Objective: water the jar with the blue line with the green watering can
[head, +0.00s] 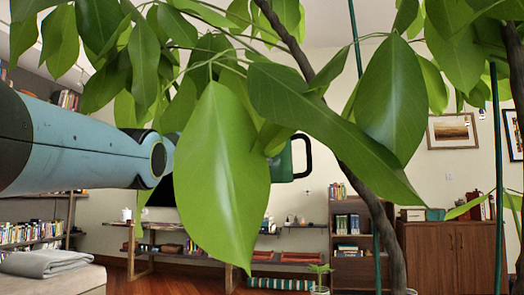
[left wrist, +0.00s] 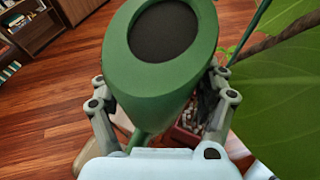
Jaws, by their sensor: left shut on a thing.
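The green watering can (left wrist: 150,90) fills the middle of the left wrist view, its dark round opening facing the camera. My left gripper (left wrist: 163,108) has its fingers on both sides of the can and is shut on it. In the head view, part of the green can (head: 284,164) with a black handle shows behind big leaves, held up in the air. The leaves hide most of the can and my left gripper there. A small plant in a pale jar (head: 320,291) shows at the bottom edge; I cannot tell whether it bears a blue line. My right gripper is not in view.
A large leafy tree (head: 222,180) with a thick trunk (head: 372,200) and thin green stakes stands close in front. A planter with pebbles (left wrist: 188,139) is partly hidden below the can. A wooden cabinet (head: 445,255) and shelves line the wall. Wooden floor (left wrist: 50,110) is clear at left.

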